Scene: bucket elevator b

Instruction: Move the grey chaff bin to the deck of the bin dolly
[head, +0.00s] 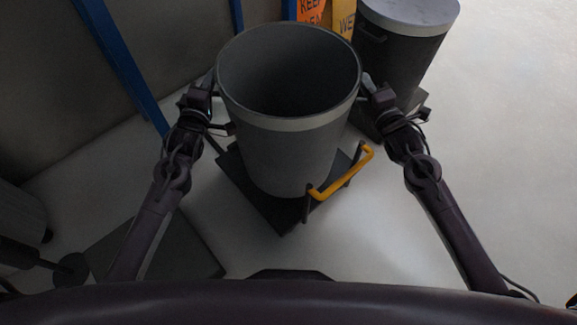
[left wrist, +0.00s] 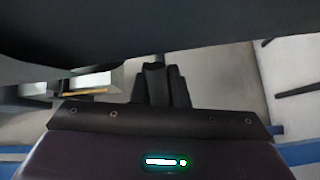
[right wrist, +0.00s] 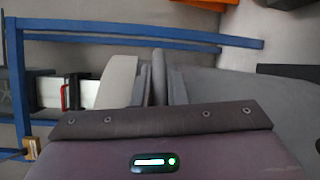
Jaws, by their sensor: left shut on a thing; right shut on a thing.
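The grey chaff bin (head: 290,150) is an open, empty-looking tub with a pale band below its rim, near the middle of the head view. My left gripper (head: 214,88) is shut on its left side near the rim, and my right gripper (head: 367,88) is shut on its right side. The bin dolly has a dark deck (head: 258,203) and a yellow handle (head: 345,176) at its front right. The bin looks upright over the deck and hides most of it. I cannot tell whether its base touches the deck. The fingers also show in the left wrist view (left wrist: 160,82) and the right wrist view (right wrist: 158,78).
A dark bin with a pale lid (head: 412,12) stands behind at the right, near my right arm. Orange (head: 312,10) and yellow (head: 343,18) signs are behind. A blue post (head: 118,60) is at the left. A dark plate (head: 175,250) lies front left. Floor at right is clear.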

